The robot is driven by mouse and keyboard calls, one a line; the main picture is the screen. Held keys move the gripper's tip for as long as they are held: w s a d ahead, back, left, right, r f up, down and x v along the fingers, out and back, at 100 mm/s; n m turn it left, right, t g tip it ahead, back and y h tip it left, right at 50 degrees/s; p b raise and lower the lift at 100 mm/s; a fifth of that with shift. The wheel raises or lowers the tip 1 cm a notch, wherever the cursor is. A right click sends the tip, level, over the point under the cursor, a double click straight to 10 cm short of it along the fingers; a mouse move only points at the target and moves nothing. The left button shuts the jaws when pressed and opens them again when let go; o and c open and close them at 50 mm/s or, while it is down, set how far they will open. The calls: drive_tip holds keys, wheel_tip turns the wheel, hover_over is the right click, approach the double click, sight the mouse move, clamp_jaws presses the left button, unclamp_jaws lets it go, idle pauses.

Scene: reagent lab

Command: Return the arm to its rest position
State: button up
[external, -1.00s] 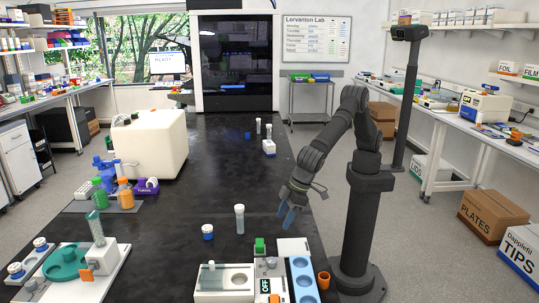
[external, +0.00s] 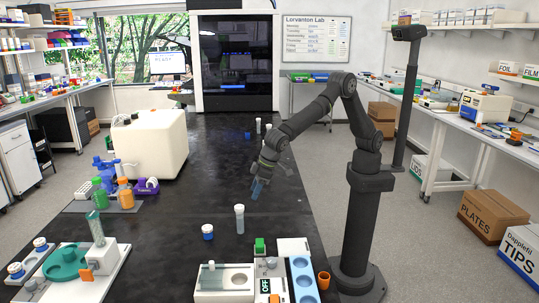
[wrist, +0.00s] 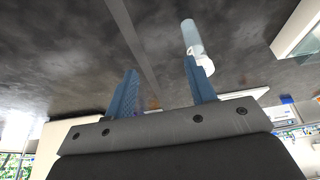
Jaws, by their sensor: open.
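My gripper (external: 257,189) hangs over the black bench with its blue fingers pointing down. In the wrist view my gripper (wrist: 160,85) has its two blue fingers spread apart with nothing between them. A clear tube with a white cap (external: 240,218) stands upright on the bench, just left of and nearer the camera than the gripper. The tube (wrist: 190,38) also shows in the wrist view beyond the right finger, apart from it. My arm bends up and over from its base at the right of the bench.
A blue-and-white jar (external: 207,232) stands left of the tube. A white device with an OFF label (external: 225,280) and a blue-welled tray (external: 303,278) sit at the front. An orange cup (external: 323,280) is beside the tray. The bench's middle (external: 215,170) is largely clear.

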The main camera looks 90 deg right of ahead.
drive_tip(key=d+m+h, duration=0.1)
drive_tip(key=d+m, duration=0.2)
drive_tip(key=d, duration=3)
drive_tip(key=shift+w+d+f, duration=0.2)
drive_tip(key=shift+o, duration=0.2)
